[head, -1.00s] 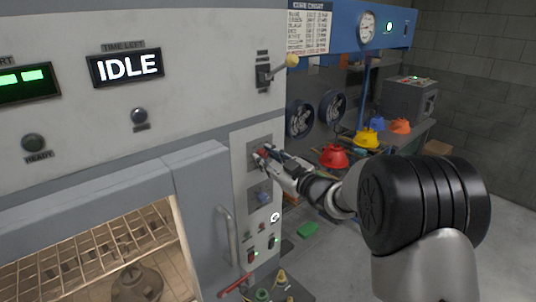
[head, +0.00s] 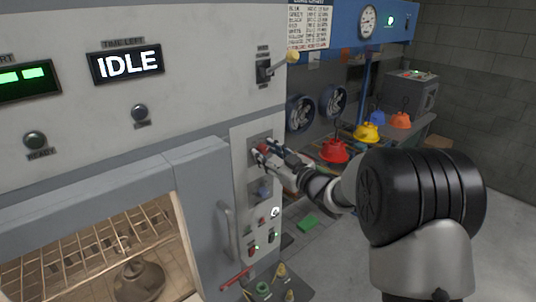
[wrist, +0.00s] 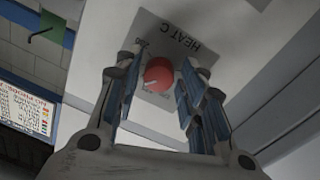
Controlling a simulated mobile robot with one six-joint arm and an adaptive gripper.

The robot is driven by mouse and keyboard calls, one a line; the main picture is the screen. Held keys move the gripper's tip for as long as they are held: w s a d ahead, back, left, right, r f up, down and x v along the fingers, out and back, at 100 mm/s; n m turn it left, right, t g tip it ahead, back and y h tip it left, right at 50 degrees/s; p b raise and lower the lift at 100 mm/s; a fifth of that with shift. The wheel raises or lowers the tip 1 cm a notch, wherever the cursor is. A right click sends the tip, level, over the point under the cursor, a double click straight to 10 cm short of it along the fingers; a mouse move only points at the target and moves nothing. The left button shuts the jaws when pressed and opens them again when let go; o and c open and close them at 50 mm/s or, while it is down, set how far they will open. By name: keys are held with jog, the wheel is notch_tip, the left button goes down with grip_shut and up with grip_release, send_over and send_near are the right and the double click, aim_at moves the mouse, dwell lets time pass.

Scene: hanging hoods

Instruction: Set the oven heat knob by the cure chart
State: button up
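The red heat knob (wrist: 159,75) sits on a grey plate lettered HEAT C (wrist: 180,32) in the wrist view, with a pale pointer mark on its face. In the head view the knob (head: 262,148) shows on the oven's control panel, partly behind my fingers. My gripper (wrist: 162,88) is open, with one finger on each side of the knob. A gap shows between the knob and each finger; I cannot tell how deep the fingers reach. The cure chart (head: 309,22) hangs at the top, its rows too small to read; part of it shows in the wrist view (wrist: 24,108).
Below the heat knob is a blue knob (head: 264,190). A lever (head: 268,68) juts out above. The oven door handle (head: 226,232) stands close at left. The display reads IDLE (head: 127,64).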

jog(key=shift+o, duration=0.7)
jog(key=v, duration=1.2)
jog(key=shift+d, duration=0.1)
